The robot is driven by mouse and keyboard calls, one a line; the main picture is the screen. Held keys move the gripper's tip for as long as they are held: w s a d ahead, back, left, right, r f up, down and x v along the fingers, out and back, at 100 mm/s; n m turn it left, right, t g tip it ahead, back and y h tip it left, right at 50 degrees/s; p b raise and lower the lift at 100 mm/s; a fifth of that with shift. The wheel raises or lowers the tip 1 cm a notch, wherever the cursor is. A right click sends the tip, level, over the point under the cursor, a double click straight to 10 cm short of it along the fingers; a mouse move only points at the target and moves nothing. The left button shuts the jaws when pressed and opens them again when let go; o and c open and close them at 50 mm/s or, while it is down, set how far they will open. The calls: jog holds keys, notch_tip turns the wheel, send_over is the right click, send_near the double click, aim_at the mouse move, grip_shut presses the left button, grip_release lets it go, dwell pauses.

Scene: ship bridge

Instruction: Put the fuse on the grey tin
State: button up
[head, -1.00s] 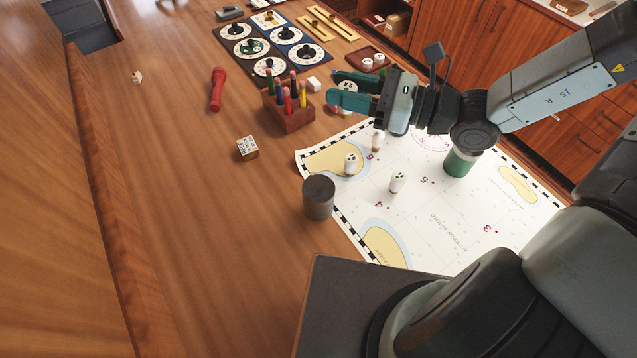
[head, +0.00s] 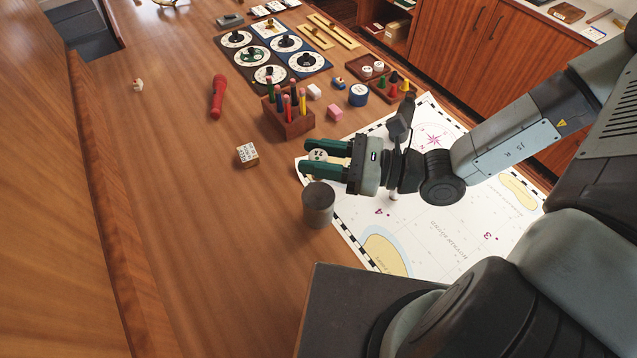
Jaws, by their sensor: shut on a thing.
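My gripper (head: 312,160) has its two green fingers shut on the fuse (head: 318,155), a small whitish piece with dark spots on its visible end. The fingers hide part of it. The grey tin (head: 318,206) is a plain dark-grey cylinder standing upright at the left edge of the chart. The fingertips and fuse appear just above the tin's top in the picture. The fuse is not seen resting on the tin, and I cannot tell the exact height between them.
A white piece (head: 394,195) shows partly below my wrist on the chart (head: 440,225). The wood left of the tin is clear.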

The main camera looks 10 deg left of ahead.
jog(key=shift+f, duration=3.45)
jog(key=shift+f, duration=0.15)
jog(key=o, duration=1)
jog(key=shift+o, duration=0.2)
jog(key=shift+d, duration=0.4)
jog(key=d, duration=1.1)
jog(key=shift+d, duration=0.15)
